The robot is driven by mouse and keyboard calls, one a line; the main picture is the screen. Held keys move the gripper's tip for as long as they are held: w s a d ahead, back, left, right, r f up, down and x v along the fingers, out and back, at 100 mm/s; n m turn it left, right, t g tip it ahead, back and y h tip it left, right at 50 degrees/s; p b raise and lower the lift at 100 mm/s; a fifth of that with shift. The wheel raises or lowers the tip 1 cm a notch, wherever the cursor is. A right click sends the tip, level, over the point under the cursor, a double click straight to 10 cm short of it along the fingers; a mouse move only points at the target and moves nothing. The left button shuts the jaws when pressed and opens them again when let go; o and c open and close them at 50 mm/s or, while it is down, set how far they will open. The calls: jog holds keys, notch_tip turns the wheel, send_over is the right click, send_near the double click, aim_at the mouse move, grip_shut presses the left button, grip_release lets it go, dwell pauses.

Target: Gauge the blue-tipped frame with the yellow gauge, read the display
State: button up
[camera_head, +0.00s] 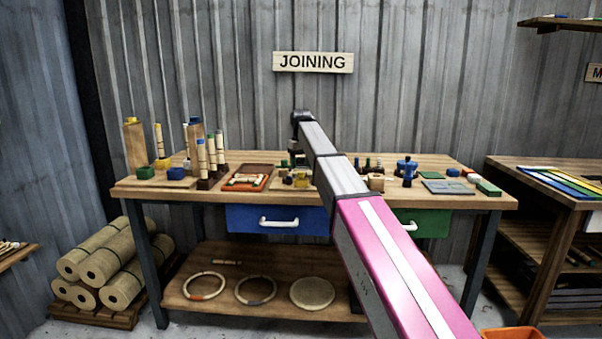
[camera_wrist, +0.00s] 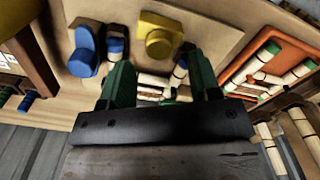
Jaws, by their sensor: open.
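The yellow gauge (camera_wrist: 162,35), a block with a round boss, lies on a pale board (camera_wrist: 200,33) in the wrist view. A small yellow thing (camera_head: 301,181) on the bench in the head view may be the same gauge. In the head view my gripper (camera_head: 294,155) hangs over the bench, fingers unclear. No readable display shows.
A blue block-like piece (camera_wrist: 84,48) stands left of the gauge. An orange-red tray (camera_head: 268,172) holds green-tipped pieces. Upright rattan holders (camera_head: 206,184) stand left on the bench (camera_head: 340,191). A blue tool (camera_head: 407,170) and green block (camera_head: 488,187) stand right.

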jog(key=shift+f, duration=1.9)
grip_shut()
jog(key=w, duration=0.8)
jog(key=shift+d, duration=0.15)
jog(key=shift+s, duration=0.15)
grip_release()
